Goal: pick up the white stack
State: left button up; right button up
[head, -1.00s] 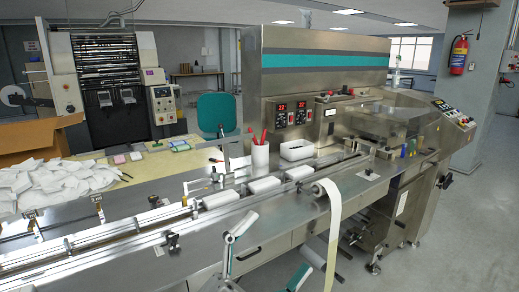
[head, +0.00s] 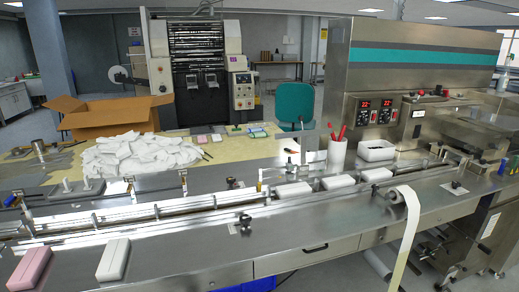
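A white stack (head: 113,259) lies on the front left of the steel machine table, a long block with rounded ends and a thin line along its top. A pink stack (head: 30,269) of similar shape lies to its left, apart from it. Several white blocks sit in a row in the conveyor channel, one of them at the middle (head: 337,182). Neither of my grippers is in view.
A low guide rail (head: 160,210) runs along the table behind the stacks. A paper roll (head: 402,194) hangs its strip over the front edge. A white pile (head: 140,153) and a cardboard box (head: 100,112) are behind. Bare steel (head: 185,262) lies right of the white stack.

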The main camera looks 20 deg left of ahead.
aim_at(111, 266)
jog(key=u, duration=1.65)
